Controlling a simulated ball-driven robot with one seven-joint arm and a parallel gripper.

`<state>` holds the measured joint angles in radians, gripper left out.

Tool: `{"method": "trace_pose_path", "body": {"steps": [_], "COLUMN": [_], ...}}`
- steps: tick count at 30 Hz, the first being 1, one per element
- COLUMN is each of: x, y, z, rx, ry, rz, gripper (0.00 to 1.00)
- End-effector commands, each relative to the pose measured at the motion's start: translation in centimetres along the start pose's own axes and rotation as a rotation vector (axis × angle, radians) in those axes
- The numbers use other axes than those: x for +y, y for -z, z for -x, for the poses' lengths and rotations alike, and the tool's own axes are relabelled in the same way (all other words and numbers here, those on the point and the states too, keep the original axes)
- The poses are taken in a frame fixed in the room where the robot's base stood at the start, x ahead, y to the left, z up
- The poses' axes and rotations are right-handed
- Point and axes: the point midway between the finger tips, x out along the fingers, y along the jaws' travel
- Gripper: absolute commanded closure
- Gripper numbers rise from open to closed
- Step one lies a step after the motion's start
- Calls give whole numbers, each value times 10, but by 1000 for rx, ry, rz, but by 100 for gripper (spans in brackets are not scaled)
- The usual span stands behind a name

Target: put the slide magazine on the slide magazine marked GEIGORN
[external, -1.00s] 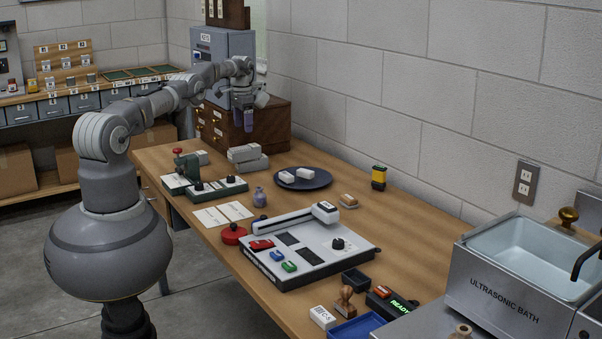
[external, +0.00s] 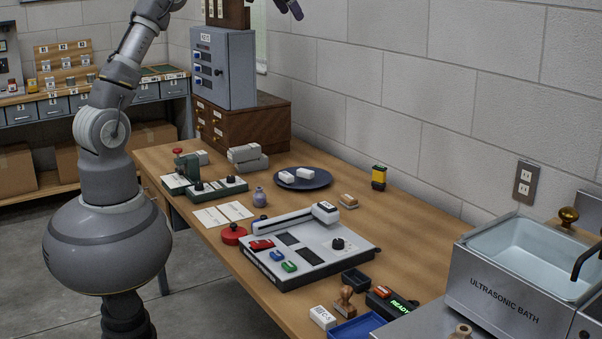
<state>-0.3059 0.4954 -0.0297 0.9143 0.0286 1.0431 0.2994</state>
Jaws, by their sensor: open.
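Two long grey boxes that look like slide magazines are near the back of the table, in front of the wooden drawer cabinet. The upper grey slide magazine (external: 242,153) appears to rest on the lower grey slide magazine (external: 252,164), slightly offset from it. Their lettering is too small to read, so I cannot tell which is marked GEIGORN. My gripper (external: 292,9) is at the top edge of the picture, partly cut off, high above the table and well away from both boxes. It is open, with no object visible in it.
The wooden drawer cabinet (external: 262,126) carries a grey key cabinet (external: 236,70). A dark plate (external: 318,183) with white blocks is right of the grey boxes. A green device (external: 189,165) stands left. A grey control board (external: 335,262) fills mid-table. Bare wood lies beyond it.

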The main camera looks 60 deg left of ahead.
Motion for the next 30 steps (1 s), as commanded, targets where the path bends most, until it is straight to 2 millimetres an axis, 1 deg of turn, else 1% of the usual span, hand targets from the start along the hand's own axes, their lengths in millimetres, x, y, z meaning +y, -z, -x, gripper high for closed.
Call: {"method": "trace_pose_path", "body": {"steps": [1, 2, 3, 5, 6, 9, 12, 15, 18, 25, 28, 29, 30], "x": [24, 38, 55, 77, 90, 112, 124, 129, 130, 130, 133, 134, 135], "y": [15, 22, 26, 25, 21, 5, -12, -21, -24, -25, -34, -37, -39], "z": [56, 87, 127, 183, 217, 284, 325, 344, 350, 348, 336, 332, 329], "rx": [95, 154, 229, 336, 402, 537, 626, 670, 683, 682, 681, 681, 681], "ry": [-1, -4, -13, -32, -48, -92, -129, -150, -156, -155, -154, -154, -154], "rz": [4, 12, 24, 46, 62, 99, 127, 143, 148, 148, 147, 147, 147], "gripper": [21, 21, 21, 21, 21, 21, 21, 21, 21, 21, 21, 14, 5]}}
